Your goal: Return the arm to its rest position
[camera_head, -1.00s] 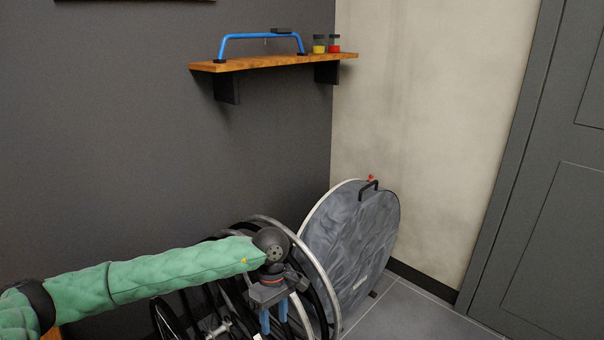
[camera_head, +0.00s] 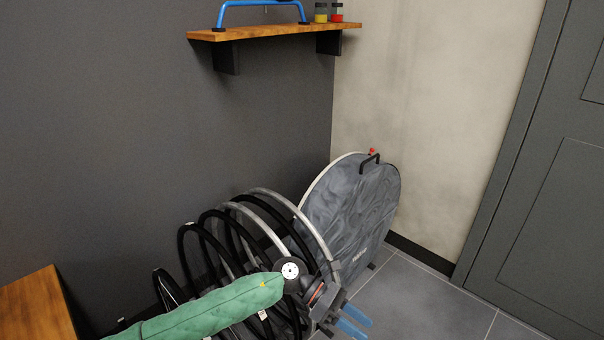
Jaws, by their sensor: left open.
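My left arm comes in from the bottom left in a green sleeve. My left gripper (camera_head: 350,322) is at the bottom centre, in front of the bicycle wheels, with its blue fingers pointing right and down over the floor. It is open and nothing shows between its fingers. My right gripper is not in view.
Several bicycle wheels (camera_head: 283,203) stand in a row behind my left arm. A round grey case (camera_head: 350,215) with a black handle leans beside them. A wooden shelf (camera_head: 270,32) holds a blue-framed tool and two jars. Tiled floor (camera_head: 420,305) is clear at right.

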